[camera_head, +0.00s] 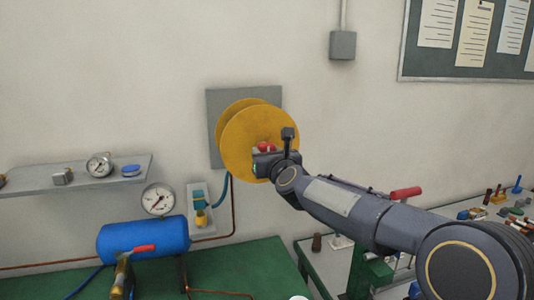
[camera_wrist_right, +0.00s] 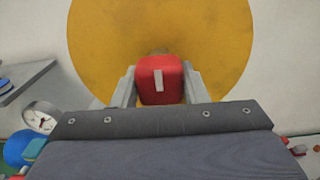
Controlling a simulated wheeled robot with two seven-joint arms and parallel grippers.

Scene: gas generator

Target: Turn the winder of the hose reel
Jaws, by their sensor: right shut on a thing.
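The hose reel (camera_head: 240,137) is a yellow double disc on a grey wall plate (camera_head: 216,103). Its disc fills much of the right wrist view (camera_wrist_right: 105,40). The winder has a red knob (camera_wrist_right: 160,80) in front of the disc; a bit of the red also shows in the head view (camera_head: 266,147). My right gripper (camera_wrist_right: 160,88) is shut on the red knob, one finger on each side. In the head view the right gripper (camera_head: 266,158) covers the lower right of the disc and hides most of the winder. My left gripper is not in view.
A shelf with gauges (camera_head: 90,174) is on the wall at left. A blue tank (camera_head: 143,240) stands on the green bench (camera_head: 245,265) below. A cluttered bench (camera_head: 480,215) is at right. The wall above the reel is clear.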

